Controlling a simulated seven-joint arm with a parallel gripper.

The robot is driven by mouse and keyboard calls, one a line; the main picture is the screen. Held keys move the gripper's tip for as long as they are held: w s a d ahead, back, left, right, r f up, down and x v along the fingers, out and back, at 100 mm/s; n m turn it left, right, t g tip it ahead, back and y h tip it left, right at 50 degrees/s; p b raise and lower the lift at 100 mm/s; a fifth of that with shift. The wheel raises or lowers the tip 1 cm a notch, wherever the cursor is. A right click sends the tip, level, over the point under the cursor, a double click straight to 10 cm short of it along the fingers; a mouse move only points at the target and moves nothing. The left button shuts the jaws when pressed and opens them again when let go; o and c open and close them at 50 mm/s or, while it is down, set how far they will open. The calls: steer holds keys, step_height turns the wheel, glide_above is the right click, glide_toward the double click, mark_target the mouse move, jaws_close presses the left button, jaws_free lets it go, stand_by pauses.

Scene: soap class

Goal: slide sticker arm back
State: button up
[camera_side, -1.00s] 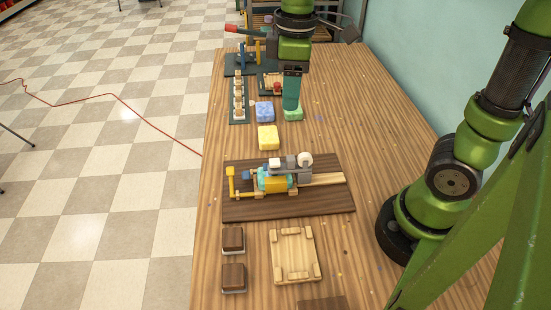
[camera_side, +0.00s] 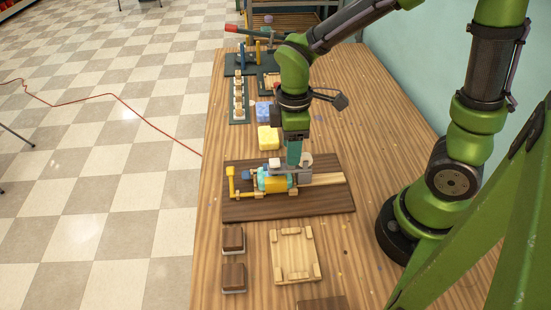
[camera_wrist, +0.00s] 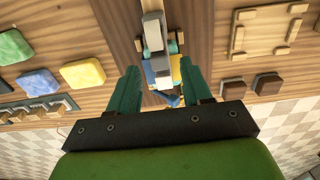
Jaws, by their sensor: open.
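A labelling device sits on a dark wooden board (camera_side: 240,208) in the middle of the table. It has a yellow and teal body (camera_side: 275,184), a yellow upright piece at its left, and a pale wooden rail to the right. A grey arm-like part (camera_side: 304,178) lies along its top, and I take this as the sticker arm. It also shows in the wrist view (camera_wrist: 153,32), between my fingers. My gripper (camera_side: 294,162) points down just over the grey part, with its teal fingers open on either side (camera_wrist: 159,70). Contact cannot be told. My fingers partly hide the grey part and its round pale end.
Yellow (camera_side: 268,138) and blue (camera_side: 264,112) soap blocks lie behind the board; a green block (camera_wrist: 14,47) shows in the wrist view. A wooden tray (camera_side: 295,257) and two dark-topped stamps (camera_side: 233,239) lie in front. Racks stand at the back.

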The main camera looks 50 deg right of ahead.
mark_target(290, 170)
steer(key=shift+f, duration=1.2)
jaws_close()
